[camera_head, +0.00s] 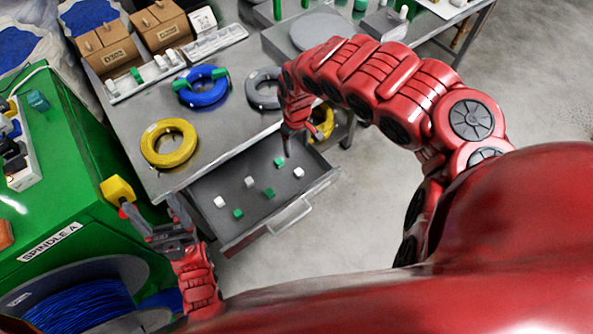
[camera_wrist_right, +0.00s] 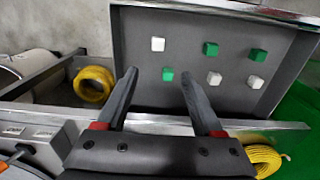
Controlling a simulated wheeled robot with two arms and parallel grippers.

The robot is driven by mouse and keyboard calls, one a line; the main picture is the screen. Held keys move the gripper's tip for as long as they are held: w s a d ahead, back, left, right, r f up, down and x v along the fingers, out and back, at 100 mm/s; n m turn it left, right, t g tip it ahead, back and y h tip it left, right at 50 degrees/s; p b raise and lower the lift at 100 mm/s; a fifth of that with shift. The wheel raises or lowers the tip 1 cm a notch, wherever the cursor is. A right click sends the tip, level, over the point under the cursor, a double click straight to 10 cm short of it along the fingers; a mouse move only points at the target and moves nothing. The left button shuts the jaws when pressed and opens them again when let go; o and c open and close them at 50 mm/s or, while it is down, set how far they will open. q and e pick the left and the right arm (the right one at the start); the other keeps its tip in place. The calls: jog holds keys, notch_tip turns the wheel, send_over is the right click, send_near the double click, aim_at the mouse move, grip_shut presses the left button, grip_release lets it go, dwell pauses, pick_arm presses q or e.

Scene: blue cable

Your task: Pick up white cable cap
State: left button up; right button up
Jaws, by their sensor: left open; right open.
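Three white cable caps lie in the open drawer (camera_head: 215,222), at its left (camera_head: 220,201), middle (camera_head: 249,182) and right (camera_head: 299,172). They also show in the right wrist view (camera_wrist_right: 158,44) (camera_wrist_right: 214,78) (camera_wrist_right: 256,83). Three green caps (camera_head: 268,192) lie among them. My right gripper (camera_head: 287,150) is above the drawer's far right part, open and empty. In the right wrist view a green cap (camera_wrist_right: 167,74) appears between its fingers, apart from them. My left gripper (camera_head: 155,212) is open and empty, left of the drawer, beside the green machine.
The drawer has raised walls and a front handle (camera_head: 290,214). The metal table (camera_head: 215,132) behind holds a yellow coil (camera_head: 169,143), a blue coil (camera_head: 203,86), a grey coil (camera_head: 264,88) and cardboard boxes (camera_head: 107,47). The green spindle machine (camera_head: 80,190) stands at left.

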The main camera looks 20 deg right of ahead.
jog(key=f+b, duration=0.1)
jog(key=f, duration=0.4)
jog(key=f+b, duration=0.1)
jog(key=f, duration=0.4)
jog(key=shift+a+f, duration=0.2)
jog(key=shift+f, duration=0.05)
jog(key=shift+s+d+f, duration=0.1)
jog(key=shift+d+f, duration=0.05)
jog(key=shift+f, duration=0.8)
jog(key=shift+d+f, duration=0.2)
jog(key=shift+f, duration=0.75)
jog(key=shift+s+d+f, duration=0.1)
jog(key=shift+d+f, duration=0.05)
jog(key=shift+f, duration=0.8)
grip_shut()
